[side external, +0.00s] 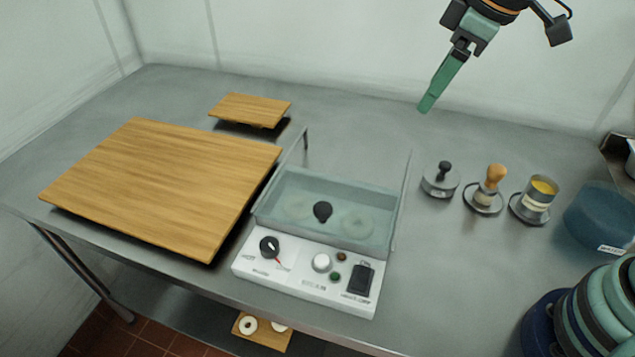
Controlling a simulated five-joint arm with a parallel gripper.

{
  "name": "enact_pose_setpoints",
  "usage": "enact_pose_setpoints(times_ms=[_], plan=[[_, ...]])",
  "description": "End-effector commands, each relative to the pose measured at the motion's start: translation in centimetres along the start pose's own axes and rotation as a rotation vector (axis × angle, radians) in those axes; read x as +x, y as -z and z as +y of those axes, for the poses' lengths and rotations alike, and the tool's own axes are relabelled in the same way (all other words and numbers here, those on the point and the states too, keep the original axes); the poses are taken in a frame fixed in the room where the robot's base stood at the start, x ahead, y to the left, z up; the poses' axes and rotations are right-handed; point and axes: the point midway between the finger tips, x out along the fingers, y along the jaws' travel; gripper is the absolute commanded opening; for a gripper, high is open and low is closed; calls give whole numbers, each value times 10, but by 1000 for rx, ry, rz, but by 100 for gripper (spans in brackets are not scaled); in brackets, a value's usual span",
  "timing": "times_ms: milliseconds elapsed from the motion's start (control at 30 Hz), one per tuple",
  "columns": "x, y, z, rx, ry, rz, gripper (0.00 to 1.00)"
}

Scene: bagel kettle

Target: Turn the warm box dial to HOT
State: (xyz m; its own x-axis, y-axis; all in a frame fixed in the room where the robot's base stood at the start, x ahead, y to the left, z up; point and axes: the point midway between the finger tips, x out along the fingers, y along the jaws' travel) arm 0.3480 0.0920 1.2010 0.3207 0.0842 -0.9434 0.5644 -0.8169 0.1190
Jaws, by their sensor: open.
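The warm box (300,279) stands at the front edge of the steel table, with a white control panel and a clear-walled case behind it. Its black dial (269,246) is at the panel's left, with a pale pointer mark and a small red mark beside it. Lettering shows near the dial but is too small to read surely. A white knob (321,262), small round buttons and a black switch (360,279) sit further right. My gripper (427,104) is open and empty, high above the back of the table, well apart from the box. Its fingers overlap in this view.
A large wooden board (160,180) lies left of the box, with a smaller board (250,108) behind it. A metal weight (440,179), a wooden-handled tool (486,190) and a yellow-filled cup (538,194) stand right. A blue tub (600,217) is at far right.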

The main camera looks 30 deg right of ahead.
Motion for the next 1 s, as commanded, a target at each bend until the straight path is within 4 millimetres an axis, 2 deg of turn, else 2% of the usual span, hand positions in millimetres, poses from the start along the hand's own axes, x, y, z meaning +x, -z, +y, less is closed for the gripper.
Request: enact_pose_setpoints(times_ms=[33,200,367,500,700,833,1000], plan=[[7,16,-11,-88,23,-21,72],[29,63,-50,-387,90,-69,72],[57,98,-98,-669,155,-110,72],[85,119,-146,-909,211,-139,72],[116,130,-202,-1160,270,-165,72],[126,132,-218,-1234,288,-173,72],[136,129,-222,-1252,293,-174,72]])
